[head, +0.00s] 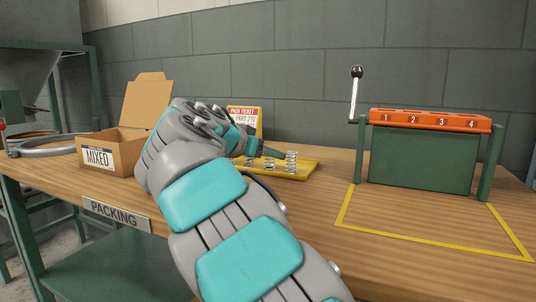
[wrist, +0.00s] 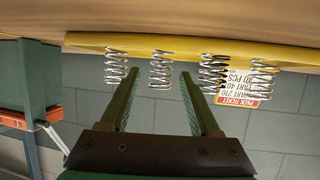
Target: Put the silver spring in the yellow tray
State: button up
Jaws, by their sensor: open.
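The yellow tray (head: 300,172) lies on the bench just beyond my arm in the head view. In the wrist view, which is upside down, its edge (wrist: 190,48) runs along the top. Several coil springs stand in a row at the tray. A silver spring (wrist: 160,69) shows between my fingertips, with another silver spring (wrist: 115,67) to its left. A darker-looking spring (wrist: 213,73) and a silver spring (wrist: 262,78) are to the right. My gripper (wrist: 159,78) is open, its two green fingers pointing at the row; contact is not clear. My arm hides part of the tray in the head view.
A pack ticket (head: 242,117) stands behind the tray. An open cardboard box marked MIXED (head: 98,158) is at the left. A green machine with an orange numbered top (head: 425,122) and a lever stands at the right, behind a yellow floor-style outline (head: 420,243) on the bench.

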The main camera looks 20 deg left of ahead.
jog(key=v, duration=1.1)
jog(key=shift+a, duration=0.1)
jog(key=shift+s, duration=0.25)
